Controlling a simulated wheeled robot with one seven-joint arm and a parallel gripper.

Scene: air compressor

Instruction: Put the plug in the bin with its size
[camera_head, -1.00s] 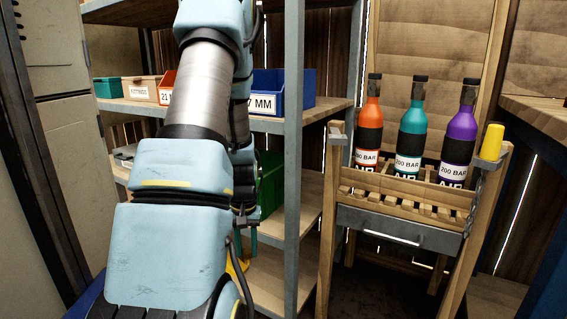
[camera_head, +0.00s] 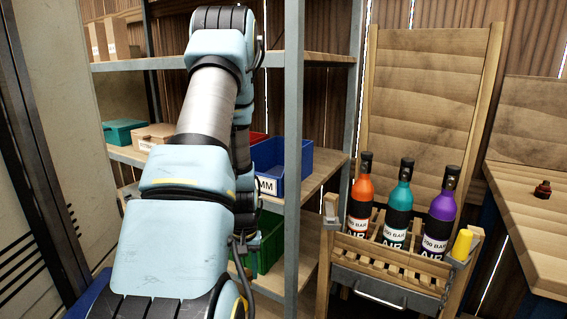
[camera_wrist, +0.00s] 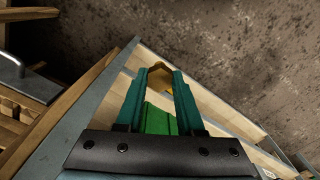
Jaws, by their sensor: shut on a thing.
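My gripper (camera_wrist: 163,78) shows in the wrist view with teal fingers shut on a small brass-coloured plug (camera_wrist: 160,67) at their tips. A green surface, apparently the green bin, shows between the fingers. In the head view my gripper is mostly hidden behind my arm. The blue bin (camera_head: 294,172) is on the middle shelf, its label partly hidden and reading "MM". A bit of a red bin (camera_head: 258,138) shows beside it behind my arm. The green bin (camera_head: 268,252) is on the shelf below, partly covered by my arm.
A teal bin (camera_head: 122,132) and a beige bin (camera_head: 152,134) stand at the left of the middle shelf. A metal shelf post (camera_head: 293,110) rises in front. At right, a wooden rack (camera_head: 400,262) holds three bottles. A yellow cup (camera_head: 462,244) sits at its corner.

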